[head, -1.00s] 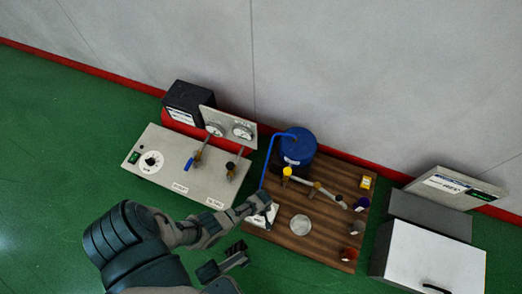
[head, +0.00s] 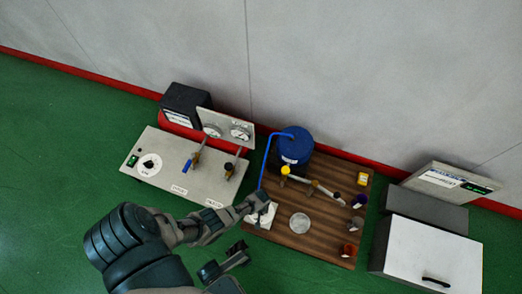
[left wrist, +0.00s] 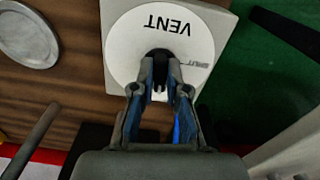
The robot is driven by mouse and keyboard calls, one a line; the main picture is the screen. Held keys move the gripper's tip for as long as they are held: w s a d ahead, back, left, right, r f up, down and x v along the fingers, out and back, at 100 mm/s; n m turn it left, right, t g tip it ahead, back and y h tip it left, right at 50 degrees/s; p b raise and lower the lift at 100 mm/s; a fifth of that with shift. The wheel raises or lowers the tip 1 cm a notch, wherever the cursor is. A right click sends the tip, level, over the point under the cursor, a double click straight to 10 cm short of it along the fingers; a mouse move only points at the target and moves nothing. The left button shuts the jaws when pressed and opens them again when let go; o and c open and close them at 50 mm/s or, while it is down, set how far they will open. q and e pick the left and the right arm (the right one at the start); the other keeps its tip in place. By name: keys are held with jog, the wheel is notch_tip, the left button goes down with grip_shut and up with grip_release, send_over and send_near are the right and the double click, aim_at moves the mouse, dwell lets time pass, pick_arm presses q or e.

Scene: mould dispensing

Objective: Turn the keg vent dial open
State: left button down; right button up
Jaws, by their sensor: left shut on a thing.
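The vent dial (left wrist: 125,50) is a white disc marked VENT and SHUT on a pale square plate (left wrist: 222,14), with a black knob (left wrist: 160,57) at its centre. In the head view the vent plate (head: 263,217) sits at the left edge of the wooden board, partly hidden by my left gripper (head: 262,203). In the left wrist view my left gripper (left wrist: 160,88) is shut on the black knob. The blue keg (head: 295,146) stands behind, with a blue hose coming from it. My right gripper (head: 224,262) is open and empty, low over the floor.
A grey panel (head: 160,182) with a dial, two valves and gauges lies to the left. The wooden board (head: 325,235) holds a round metal dish (head: 300,223), a pipe and several small cups. A white-lidded box (head: 430,255) stands at the right.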

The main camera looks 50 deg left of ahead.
pick_arm(q)
jog(key=shift+w, duration=0.1)
jog(key=c, duration=1.2)
grip_release()
jog(key=shift+f, duration=0.1)
notch_tip(320, 180, up, 12)
